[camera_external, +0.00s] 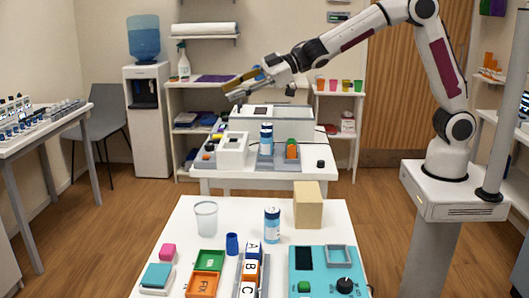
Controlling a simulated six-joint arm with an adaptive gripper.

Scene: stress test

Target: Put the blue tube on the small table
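A small dark blue cylinder (232,243) stands upright on the front white table (183,222), right of the clear cup. A blue-and-white tube-like bottle (272,226) stands to its right, and a similar one (266,139) stands on the back table (232,181). I cannot tell which of these is the blue tube. My gripper (237,88) is raised in the upper middle, pointing left, and appears above the back table. Its two fingers look spread, one yellowish and one grey, with nothing clear between them. It is well apart from the items on the front table.
On the front table are a clear cup (206,219), a beige block (308,205), lettered blocks (249,270), green and orange trays (204,285) and a teal device (322,271). A white machine (290,123) stands on the back table. A side table (50,128) is at left.

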